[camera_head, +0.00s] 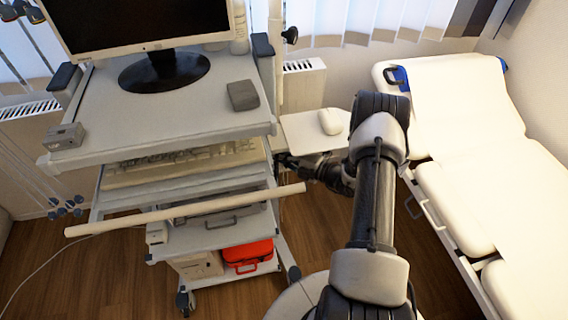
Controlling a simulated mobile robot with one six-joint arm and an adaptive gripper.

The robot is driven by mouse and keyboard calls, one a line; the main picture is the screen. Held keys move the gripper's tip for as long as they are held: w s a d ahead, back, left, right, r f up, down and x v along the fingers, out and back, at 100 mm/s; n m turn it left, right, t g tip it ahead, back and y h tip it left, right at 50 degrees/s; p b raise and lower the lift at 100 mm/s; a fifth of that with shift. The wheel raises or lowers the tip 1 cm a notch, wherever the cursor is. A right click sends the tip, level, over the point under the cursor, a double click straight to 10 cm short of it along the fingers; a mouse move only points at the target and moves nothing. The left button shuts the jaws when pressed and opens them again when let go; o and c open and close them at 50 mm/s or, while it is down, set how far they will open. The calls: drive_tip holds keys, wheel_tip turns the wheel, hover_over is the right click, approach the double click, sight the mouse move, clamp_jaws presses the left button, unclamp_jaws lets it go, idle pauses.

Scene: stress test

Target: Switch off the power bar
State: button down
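I cannot make out a power bar for certain. A small grey box (64,137) with darker details sits at the left front corner of the cart's top shelf; whether it has a switch is too small to tell. My gripper (287,161) is dark and sits at the right side of the cart, below the top shelf level and left of my forearm. Its fingers are small and partly lost against the dark cart side, so I cannot tell whether they are open or shut. No held object shows.
The cart (165,122) carries a monitor (140,25), a dark grey block (243,95), a keyboard (180,160) and a red case (247,254). A white mouse (330,121) lies on the side shelf (303,131). A pale handle bar (185,210) crosses the cart's front. A white couch (480,150) stands right.

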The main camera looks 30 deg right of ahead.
drive_tip(key=shift+w, duration=0.15)
drive_tip(key=shift+w+d+f, duration=0.15)
drive_tip(key=shift+w+f, duration=0.1)
drive_tip(key=shift+w, duration=0.1)
drive_tip(key=s+d+f+p, duration=0.1)
drive_tip(key=s+d, duration=0.1)
drive_tip(key=s, duration=0.4)
drive_tip(key=s+d+p, duration=0.1)
drive_tip(key=s, duration=0.5)
drive_tip(key=shift+s+d+f, duration=0.3)
drive_tip(key=shift+d+f, duration=0.05)
drive_tip(key=shift+f, duration=0.05)
